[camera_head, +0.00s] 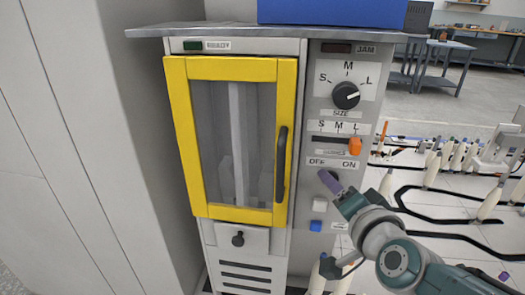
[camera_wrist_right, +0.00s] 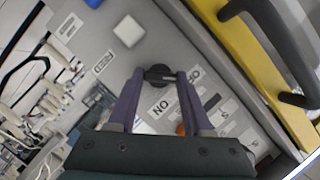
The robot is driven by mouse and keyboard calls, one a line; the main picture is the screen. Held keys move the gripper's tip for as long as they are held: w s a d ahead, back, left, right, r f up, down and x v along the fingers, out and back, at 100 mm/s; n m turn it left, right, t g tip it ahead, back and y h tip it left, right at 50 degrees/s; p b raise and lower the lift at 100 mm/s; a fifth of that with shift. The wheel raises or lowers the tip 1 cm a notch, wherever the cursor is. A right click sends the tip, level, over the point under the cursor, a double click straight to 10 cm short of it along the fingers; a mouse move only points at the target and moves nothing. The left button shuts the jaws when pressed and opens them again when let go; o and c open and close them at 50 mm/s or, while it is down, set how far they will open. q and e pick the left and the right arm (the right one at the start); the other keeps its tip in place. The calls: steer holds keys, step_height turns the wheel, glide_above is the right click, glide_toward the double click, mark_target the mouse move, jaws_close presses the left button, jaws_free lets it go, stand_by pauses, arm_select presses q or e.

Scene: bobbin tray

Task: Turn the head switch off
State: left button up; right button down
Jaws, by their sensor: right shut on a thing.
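The head switch (camera_wrist_right: 157,70) is a dark round knob on the grey panel, between the OFF and ON labels in the right wrist view. In the head view, the OFF and ON labels (camera_head: 331,162) sit just above it, and my gripper mostly hides the knob. My right gripper (camera_head: 331,181) reaches it from the lower right. In the right wrist view, the two purple fingers of my right gripper (camera_wrist_right: 161,77) are closed on the knob, one on each side. The knob's exact angle is unclear. My left gripper is out of view.
A yellow-framed door (camera_head: 176,140) with a dark handle (camera_head: 281,165) stands left of the panel. Above the switch are an orange slider (camera_head: 355,146) and a black size dial (camera_head: 346,95). Below it are a white button (camera_head: 319,204) and a blue button (camera_head: 315,225).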

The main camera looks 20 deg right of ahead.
steer(key=shift+c, duration=1.6)
jaws_free()
steer(key=p+v, duration=0.3)
steer(key=v, duration=0.7)
steer(key=shift+p, duration=0.3)
